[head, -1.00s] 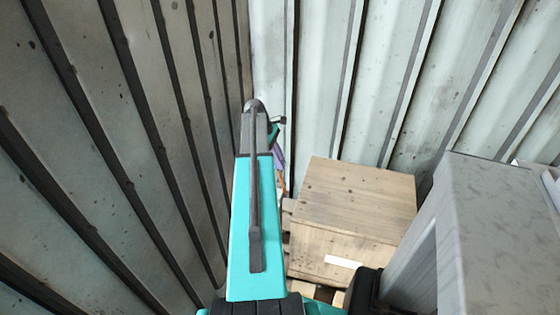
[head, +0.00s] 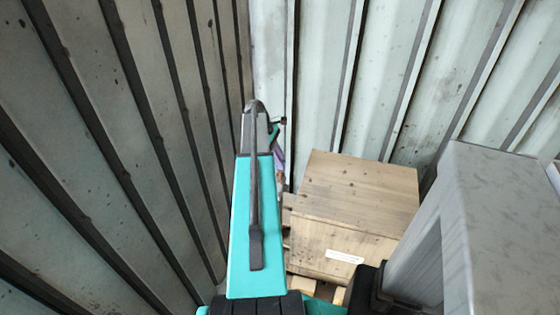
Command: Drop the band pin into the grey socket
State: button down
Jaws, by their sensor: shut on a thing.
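The band pin and the grey socket do not show clearly in the head view. My teal arm link with its dark cable fills the middle of the picture and points at the wall corner. Beyond its far end, small teal, dark and purple parts peek out on the right side, too small to identify. My gripper is not visible; the arm hides whatever lies behind it.
A wooden crate (head: 356,200) with a white label stands right of my arm. A large grey speckled block-like structure (head: 505,200) is close on the right. Corrugated metal walls (head: 105,140) rise close on the left and behind (head: 365,75).

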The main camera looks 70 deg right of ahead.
jog(key=shift+f+b, duration=0.3)
jog(key=shift+f, duration=0.9)
jog(key=shift+f, duration=0.2)
dwell(0.4)
jog(key=c, duration=1.6)
grip_release()
jog(key=shift+c, duration=0.2)
jog(key=v, duration=1.4)
jog(key=shift+b, duration=0.35)
